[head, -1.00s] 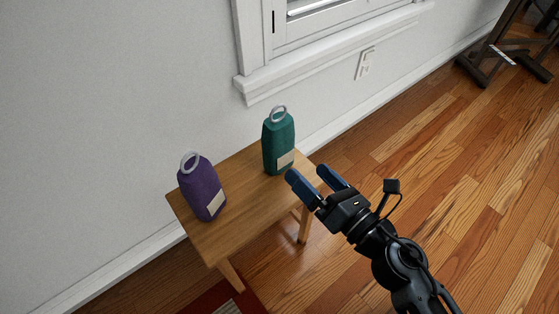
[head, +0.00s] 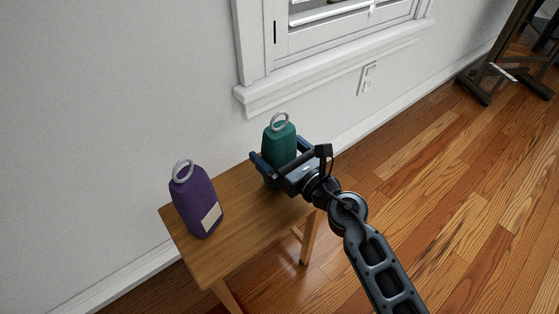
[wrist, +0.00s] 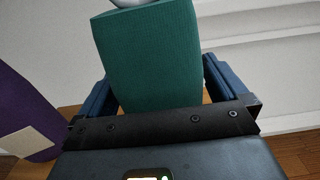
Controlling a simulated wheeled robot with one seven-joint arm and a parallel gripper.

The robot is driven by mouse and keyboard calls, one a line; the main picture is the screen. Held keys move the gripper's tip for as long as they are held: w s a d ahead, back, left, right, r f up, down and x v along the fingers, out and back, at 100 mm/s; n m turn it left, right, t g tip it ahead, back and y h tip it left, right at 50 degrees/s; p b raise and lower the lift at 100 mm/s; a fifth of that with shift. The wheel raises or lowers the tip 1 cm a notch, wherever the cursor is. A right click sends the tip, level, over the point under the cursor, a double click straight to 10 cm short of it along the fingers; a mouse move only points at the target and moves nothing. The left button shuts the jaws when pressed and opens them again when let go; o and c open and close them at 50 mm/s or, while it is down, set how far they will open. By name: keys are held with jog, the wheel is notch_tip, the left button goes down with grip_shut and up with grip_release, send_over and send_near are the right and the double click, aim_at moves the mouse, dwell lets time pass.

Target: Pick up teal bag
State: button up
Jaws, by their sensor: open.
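The teal bag (head: 279,142) stands upright on a small wooden table, with a grey ring on top. My gripper (head: 276,158) is open around it, one blue finger on each side. In the wrist view the teal bag (wrist: 152,60) fills the space between the fingers (wrist: 158,85), with a small gap visible at the left finger. The bag's lower front is hidden behind my gripper in the head view.
A purple bag (head: 196,203) with a pale label and ring stands to the left on the wooden table (head: 240,235); it also shows at the left of the wrist view (wrist: 22,105). The wall (head: 130,90) and window sill (head: 330,68) are close behind.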

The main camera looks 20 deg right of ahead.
aim_at(274, 133)
jog(key=shift+w+a, duration=0.2)
jog(key=shift+w, duration=0.45)
jog(key=shift+c, duration=0.4)
jog(key=shift+r, duration=0.1)
jog(key=c, duration=0.8)
notch_tip(274, 133, up, 4)
jog(key=p, duration=0.3)
jog(key=shift+r+p, duration=0.2)
jog(key=shift+p, duration=0.2)
jog(key=s+d+r+p, duration=0.1)
jog(key=s+d+r, duration=0.1)
jog(key=d, duration=0.1)
jog(key=s+d+r+p, duration=0.1)
jog(key=d+r, duration=0.1)
jog(key=d, duration=0.2)
jog(key=s+d+r+p, duration=0.1)
jog(key=s+d+r, duration=0.1)
jog(key=d, duration=0.1)
jog(key=shift+s+d+r, duration=0.15)
jog(key=shift+s+r, duration=0.15)
